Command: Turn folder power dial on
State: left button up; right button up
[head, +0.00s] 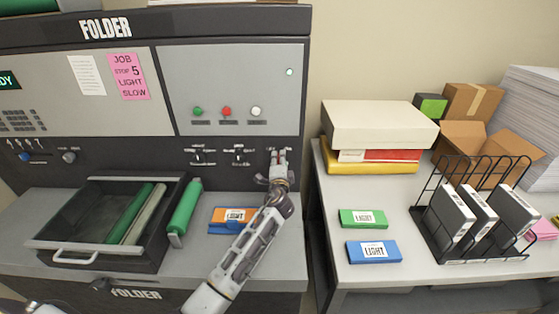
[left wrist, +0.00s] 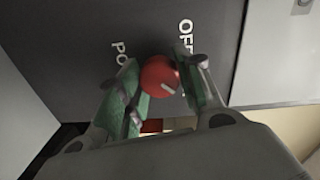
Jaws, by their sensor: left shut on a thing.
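The folder (head: 300,100) is a grey and black machine at the left of the head view. My left gripper (head: 277,168) is at the right end of its lower black panel and hides the dial there. In the left wrist view the power dial (left wrist: 159,77) is a round red knob with a short white mark. The mark points to the lower right of that picture. The gripper's green-padded fingers (left wrist: 160,85) are shut on the dial from both sides. My right gripper is not in view.
Two black knobs (head: 198,156) (head: 239,156) sit left of my gripper. A side table (head: 320,225) with boxes and a wire rack (head: 437,235) stands right.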

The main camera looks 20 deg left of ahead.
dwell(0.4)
pick_arm(q)
jog(key=o, duration=1)
jog(key=shift+d, duration=0.1)
jog(key=shift+o, duration=0.2)
jog(key=shift+s, duration=0.1)
jog(key=v, duration=1.2)
